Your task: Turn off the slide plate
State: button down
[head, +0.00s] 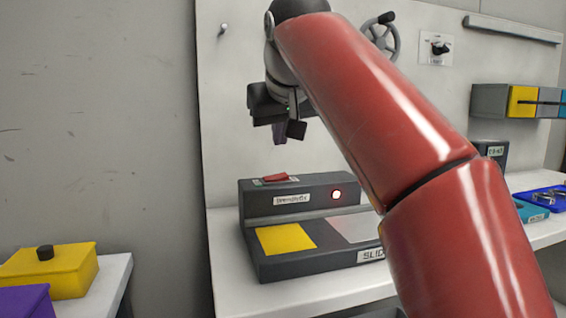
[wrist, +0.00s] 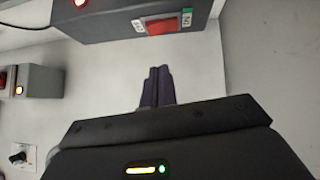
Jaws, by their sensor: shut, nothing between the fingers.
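The slide plate (head: 308,262) is a dark box on the white bench, with a yellow panel and a pale grey panel on its lower front part. Its raised back part carries a lit red lamp (head: 337,195) and a red rocker switch (head: 276,178) on top. My red arm hides the device's right end.
A white back panel holds a handwheel (head: 382,38), a small knob plate (head: 437,48) and a grey and yellow unit (head: 520,101). A blue tray (head: 541,201) lies at the right. A yellow box (head: 48,268) and a purple box (head: 25,302) stand at the lower left.

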aim_at(276, 177)
jog(key=f, duration=0.1)
jog(key=w+f+b, duration=0.1)
jog(key=f, duration=0.1)
jog(key=w+f, duration=0.1)
jog(key=shift+f, duration=0.2)
jog(key=shift+d+f+b, duration=0.15)
jog(key=shift+f+b, duration=0.4)
jog(key=shift+f, duration=0.15)
